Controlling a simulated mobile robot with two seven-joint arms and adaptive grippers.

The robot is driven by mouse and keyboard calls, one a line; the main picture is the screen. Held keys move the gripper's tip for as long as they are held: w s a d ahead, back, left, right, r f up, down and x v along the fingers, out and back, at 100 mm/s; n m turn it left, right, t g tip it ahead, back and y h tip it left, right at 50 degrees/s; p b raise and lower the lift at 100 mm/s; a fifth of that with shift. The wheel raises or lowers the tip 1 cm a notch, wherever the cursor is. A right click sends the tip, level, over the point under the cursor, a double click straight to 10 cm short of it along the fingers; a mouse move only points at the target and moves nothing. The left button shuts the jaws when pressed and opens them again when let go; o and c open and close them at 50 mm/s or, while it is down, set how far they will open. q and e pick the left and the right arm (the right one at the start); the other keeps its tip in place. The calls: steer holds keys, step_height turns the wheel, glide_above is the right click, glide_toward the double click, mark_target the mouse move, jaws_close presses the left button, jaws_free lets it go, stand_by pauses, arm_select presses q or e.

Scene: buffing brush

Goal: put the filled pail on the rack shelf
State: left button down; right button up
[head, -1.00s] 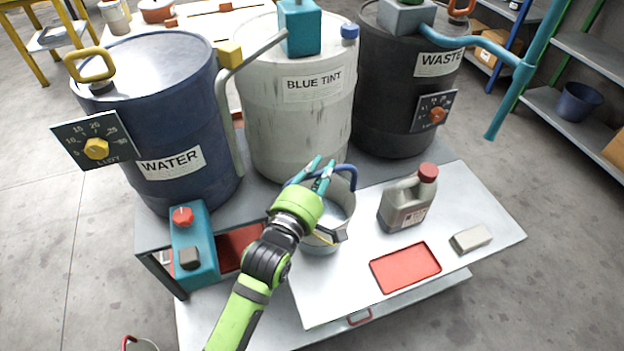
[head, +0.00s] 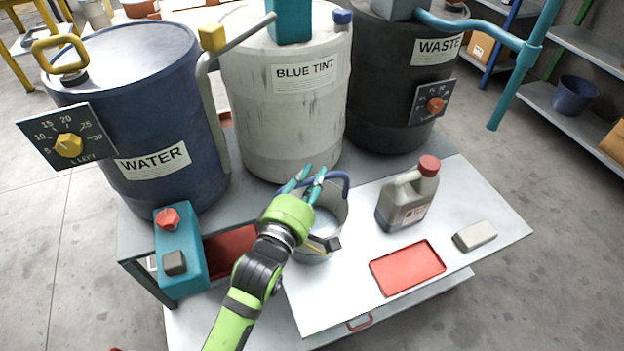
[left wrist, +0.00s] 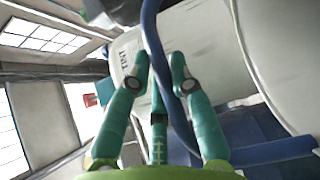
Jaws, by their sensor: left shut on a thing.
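A grey metal pail (head: 329,218) with a pale inside shows in the head view at the front of the blue tint drum. My left gripper (head: 306,182) is at its top, shut on the blue handle (head: 341,180). In the left wrist view the handle (left wrist: 152,38) runs between my left fingers (left wrist: 163,85). My gripper and wrist hide part of the pail, and I cannot tell whether its bottom touches the bench. The rack shelf (head: 545,101) is at the far right. My right gripper is not in view.
A grey bottle with a red cap (head: 407,197), a red tray (head: 407,268) and a pale block (head: 475,236) are on the bench right of the pail. Three drums stand behind. A dark blue bucket (head: 573,95) occupies the rack shelf. A teal pipe (head: 520,72) hangs before the rack.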

arm_select(q)
steer(key=shift+r, duration=0.2)
steer(key=shift+f, duration=0.1)
steer(key=c, duration=1.1)
jaws_free()
steer(key=shift+f, duration=0.25)
steer(key=shift+r, duration=0.1)
steer(key=shift+s+r, duration=0.1)
steer(key=shift+s, duration=0.05)
steer(key=v, duration=1.1)
steer(key=shift+s+a+p, duration=0.15)
steer(key=shift+s+p, duration=0.2)
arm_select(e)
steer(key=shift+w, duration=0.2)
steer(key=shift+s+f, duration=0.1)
